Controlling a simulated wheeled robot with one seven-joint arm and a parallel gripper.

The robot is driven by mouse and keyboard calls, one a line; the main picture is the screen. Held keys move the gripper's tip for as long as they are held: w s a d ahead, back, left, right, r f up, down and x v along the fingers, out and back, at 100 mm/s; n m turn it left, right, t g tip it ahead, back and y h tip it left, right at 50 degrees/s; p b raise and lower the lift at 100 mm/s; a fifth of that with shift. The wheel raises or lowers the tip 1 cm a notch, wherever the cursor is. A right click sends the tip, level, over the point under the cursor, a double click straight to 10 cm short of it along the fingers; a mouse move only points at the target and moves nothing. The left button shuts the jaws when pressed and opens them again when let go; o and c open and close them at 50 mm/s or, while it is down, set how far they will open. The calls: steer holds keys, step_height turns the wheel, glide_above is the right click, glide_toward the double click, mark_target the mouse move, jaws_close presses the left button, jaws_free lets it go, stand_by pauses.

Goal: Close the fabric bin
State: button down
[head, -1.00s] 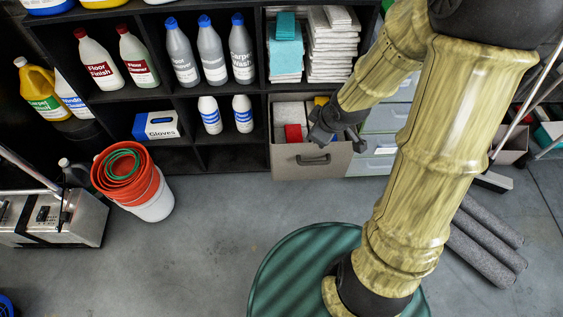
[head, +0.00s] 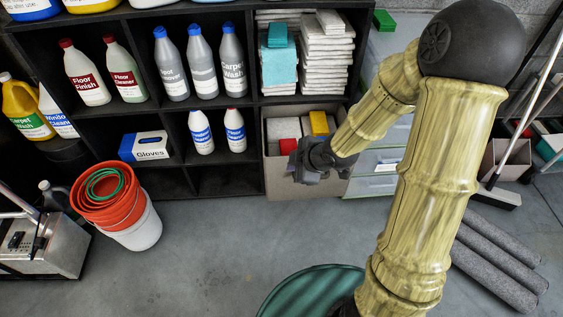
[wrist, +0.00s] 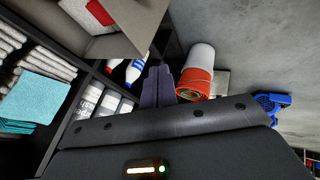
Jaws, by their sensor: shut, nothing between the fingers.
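The fabric bin (head: 280,183) is beige. It sits in the lower right compartment of the black shelf and stands out past the shelf front. Its open top shows grey, red and yellow items inside. In the wrist view the bin (wrist: 127,22) is at the upper left, with a red item visible in it. My gripper (head: 294,172) is shut and empty, in front of the bin's front face, and hides its handle. I cannot tell whether it touches the bin. In the wrist view the shut gripper fingers (wrist: 158,76) point away from the bin's side.
The black shelf (head: 220,101) holds bottles, a glove box and folded towels. Orange and white buckets (head: 139,228) stand on the floor at left. Clear drawers (head: 375,160) are right of the bin. Grey rolls (head: 490,265) lie at right.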

steer(key=b, duration=0.6)
glide_toward(272, 163)
step_height(272, 163, down, 4)
steer(key=s+a, duration=0.2)
steer(key=w, duration=0.4)
steer(key=shift+d+r, duration=0.15)
steer(key=shift+r, duration=0.1)
